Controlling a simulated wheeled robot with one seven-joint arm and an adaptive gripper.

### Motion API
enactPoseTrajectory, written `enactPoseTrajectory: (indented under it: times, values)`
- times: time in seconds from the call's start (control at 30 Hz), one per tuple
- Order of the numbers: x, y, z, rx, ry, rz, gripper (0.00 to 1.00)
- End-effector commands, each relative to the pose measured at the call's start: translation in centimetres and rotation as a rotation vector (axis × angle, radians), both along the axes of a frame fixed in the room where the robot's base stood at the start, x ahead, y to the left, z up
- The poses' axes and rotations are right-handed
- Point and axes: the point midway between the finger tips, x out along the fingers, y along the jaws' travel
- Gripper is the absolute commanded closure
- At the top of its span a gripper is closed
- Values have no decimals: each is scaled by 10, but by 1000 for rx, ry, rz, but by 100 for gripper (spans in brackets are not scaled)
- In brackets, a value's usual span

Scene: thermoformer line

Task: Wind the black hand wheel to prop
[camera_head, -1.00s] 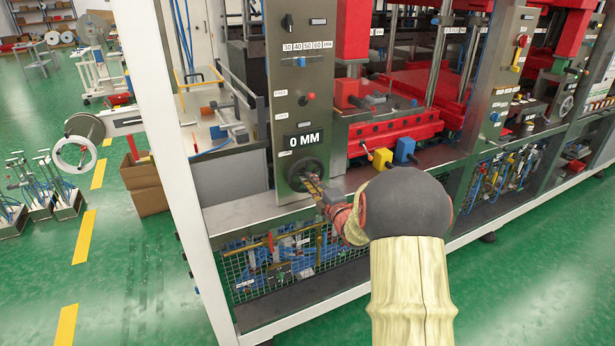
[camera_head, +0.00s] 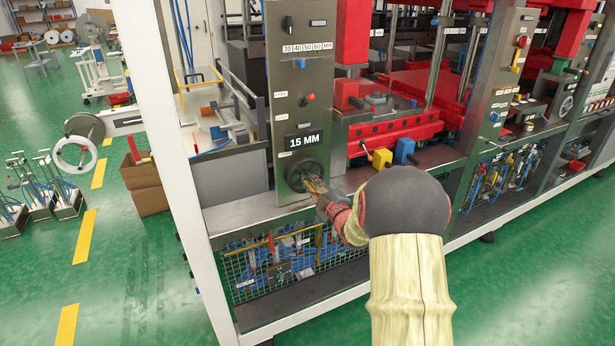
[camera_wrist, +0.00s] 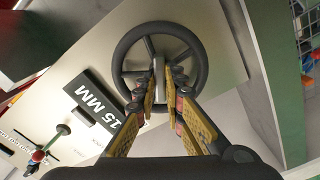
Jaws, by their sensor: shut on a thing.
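The black hand wheel (camera_head: 296,166) is mounted low on the grey control panel (camera_head: 287,75). In the wrist view the wheel's rim (camera_wrist: 160,28) and spokes show around my fingertips. My gripper (camera_wrist: 162,82) is shut on the wheel near its hub; the exact contact is partly hidden by the fingers. In the head view my gripper (camera_head: 313,187) reaches the wheel from the lower right. The display (camera_head: 304,142) just above the wheel reads 15 MM, and the same display (camera_wrist: 96,104) shows 15 MM in the wrist view.
A scale strip (camera_head: 307,47) marked 30 to 60 MM sits higher on the panel, above a red knob (camera_head: 310,97). A yellow block (camera_head: 381,158) and a blue block (camera_head: 404,150) stand right of the panel by the red press parts.

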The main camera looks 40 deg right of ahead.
Motion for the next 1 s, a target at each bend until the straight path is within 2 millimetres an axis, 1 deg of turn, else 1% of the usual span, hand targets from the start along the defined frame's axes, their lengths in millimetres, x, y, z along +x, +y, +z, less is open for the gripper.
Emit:
enactPoseTrajectory:
  times: [0.2, 0.4, 0.5, 0.8, 1.0]
  values:
    - [-1, 0, -2, 12, 1, 0, 100]
    - [-1, 0, -2, 181, -38, 0, 100]
    - [-1, 0, -2, 232, -51, 0, 100]
    - [-1, 1, -3, 251, -55, 0, 100]
    - [-1, 1, -2, 421, -95, -1, 100]
